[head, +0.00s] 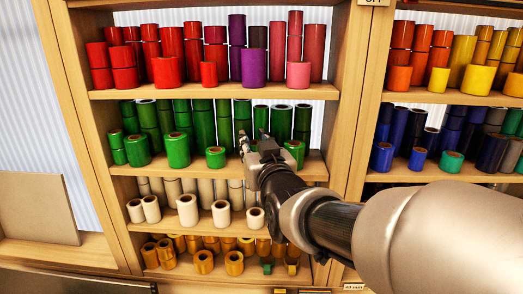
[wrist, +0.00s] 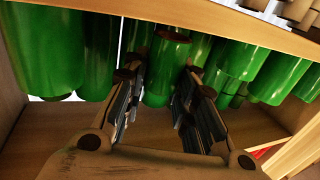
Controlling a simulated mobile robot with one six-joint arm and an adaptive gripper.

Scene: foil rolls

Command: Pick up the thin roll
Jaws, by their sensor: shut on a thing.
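My gripper (head: 254,141) reaches into the green shelf row from the front right in the head view. In the wrist view, its two fingers (wrist: 158,82) stand on either side of a slim green roll (wrist: 170,56) with a brown core end, and they are shut on it. The wrist view seems upside down, with the shelf board at its top. In the head view my gripper hides most of the held roll, so I cannot tell whether it is clear of the shelf.
Green rolls stand close around my gripper, among them a short one (head: 215,157) to the left and one (head: 295,152) to the right. The shelf board (head: 190,166) runs below. Red rolls (head: 167,70) stand above and cream rolls (head: 187,209) below. A wooden upright (head: 350,110) stands right.

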